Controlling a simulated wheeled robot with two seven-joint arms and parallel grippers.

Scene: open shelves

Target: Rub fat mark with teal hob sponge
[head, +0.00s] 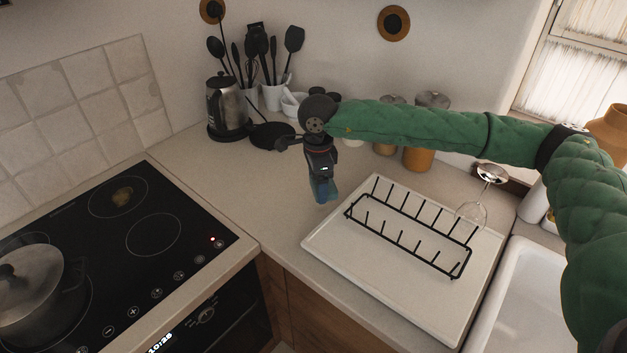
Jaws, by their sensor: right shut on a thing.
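My right gripper (320,180) points down above the counter, near the left corner of the white drainer tray. It is shut on the teal sponge (323,190), which shows below the fingers and is partly hidden by them. The sponge is well to the right of the fat mark and apart from the hob. My left gripper is not in view.
A lidded pot (30,285) stands at the hob's left. A kettle (226,108), a dark pan (271,135) and a utensil holder (273,95) stand behind. A black rack (410,240) sits on the white tray (345,280). The counter between hob and tray is clear.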

